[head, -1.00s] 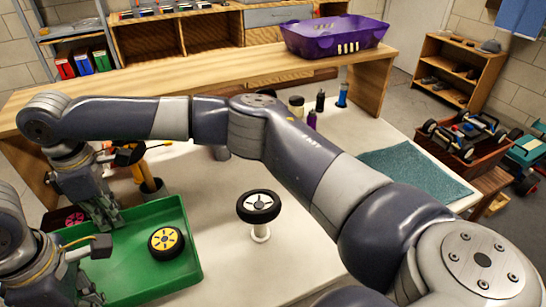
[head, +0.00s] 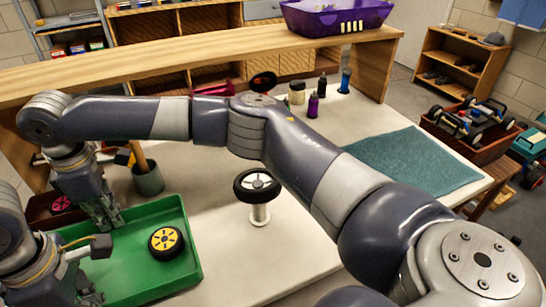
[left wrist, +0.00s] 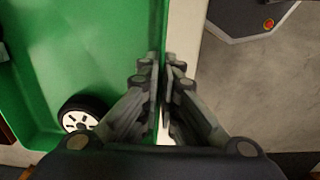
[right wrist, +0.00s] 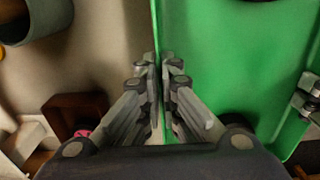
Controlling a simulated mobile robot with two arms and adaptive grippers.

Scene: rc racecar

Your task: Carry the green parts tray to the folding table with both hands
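The green parts tray (head: 125,268) is at the lower left of the head view, with a yellow-hubbed wheel (head: 166,243) in it. My right gripper (head: 108,214) is at its far left rim; in the right wrist view its fingers (right wrist: 160,85) are closed on the tray wall (right wrist: 158,30). My left gripper (head: 92,294) is at the near left; in the left wrist view its fingers (left wrist: 160,85) are closed on the other wall. A white-hubbed wheel (left wrist: 82,118) shows inside the tray there. I cannot identify the folding table.
A white-topped table (head: 225,270) holds a wheel on a stand (head: 257,188), a grey cup (head: 148,178), several bottles and a teal mat (head: 412,162). A wooden bench (head: 190,62) with a purple basket (head: 335,18) runs behind. A crate with a car chassis (head: 472,135) is at right.

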